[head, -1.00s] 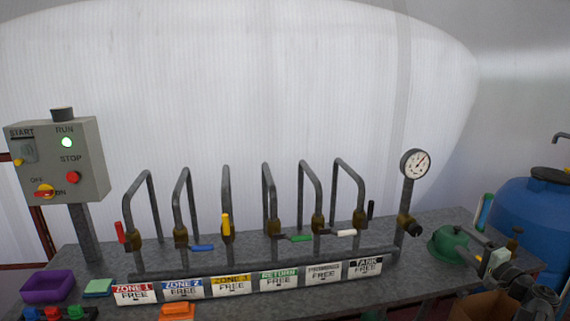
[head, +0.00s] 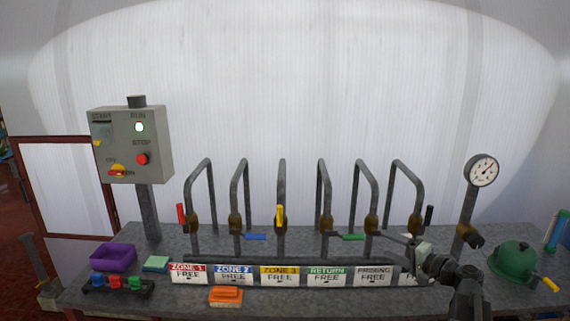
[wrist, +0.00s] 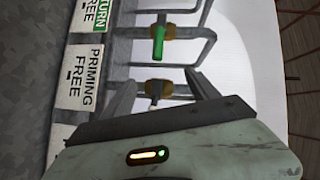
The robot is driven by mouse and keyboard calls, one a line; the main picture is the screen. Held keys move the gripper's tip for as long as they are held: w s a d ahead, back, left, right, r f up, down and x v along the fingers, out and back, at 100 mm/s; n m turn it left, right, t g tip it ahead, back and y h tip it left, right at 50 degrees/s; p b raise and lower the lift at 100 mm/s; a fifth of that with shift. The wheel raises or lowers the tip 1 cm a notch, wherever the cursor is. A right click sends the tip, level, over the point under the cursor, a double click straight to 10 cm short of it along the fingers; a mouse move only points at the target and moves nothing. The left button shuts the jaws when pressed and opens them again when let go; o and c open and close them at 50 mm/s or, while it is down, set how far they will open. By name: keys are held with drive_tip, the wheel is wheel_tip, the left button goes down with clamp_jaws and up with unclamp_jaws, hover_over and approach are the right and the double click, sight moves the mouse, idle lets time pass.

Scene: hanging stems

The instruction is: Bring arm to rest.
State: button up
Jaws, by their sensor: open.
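My gripper (head: 392,237) reaches in from the lower right of the head view, over the priming and tank end of the valve row. In the wrist view my gripper (wrist: 165,88) has its two fingers apart. The priming valve (wrist: 157,87) shows in the gap between them; I cannot tell its distance or any contact. Nothing is visibly held. The green return handle (wrist: 158,45) is beyond the fingers. In the head view the priming handle and most of the tank sign are hidden behind my gripper.
A gauge (head: 482,170) on a post and a green domed object (head: 513,262) stand right of my arm. A control box (head: 131,144) with a lit green lamp stands left. A purple tray (head: 114,257) and an orange block (head: 226,295) lie on the bench.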

drive_tip(key=a+f+n+g+y, duration=0.1)
drive_tip(key=a+f+n+g, duration=0.15)
drive_tip(key=a, duration=0.55)
drive_tip(key=a+f+n+g, duration=0.1)
drive_tip(key=a+f+g, duration=0.15)
drive_tip(key=a, duration=0.45)
drive_tip(key=s+a+f+n+g+h+b, duration=0.1)
drive_tip(key=s+a+f+n+g, duration=0.2)
drive_tip(key=a+f, duration=0.4)
drive_tip(key=s+a+f+n+g+h, duration=0.1)
drive_tip(key=s+a+f+n+g, duration=0.1)
drive_tip(key=s+a+f, duration=0.45)
drive_tip(key=s+d+f+g+h, duration=0.4)
drive_tip(key=s+d+h, duration=0.3)
drive_tip(key=shift+s+d+h, duration=0.15)
drive_tip(key=shift+d+h, duration=0.25)
drive_tip(key=shift+d+n, duration=0.1)
drive_tip(key=shift+n, duration=0.15)
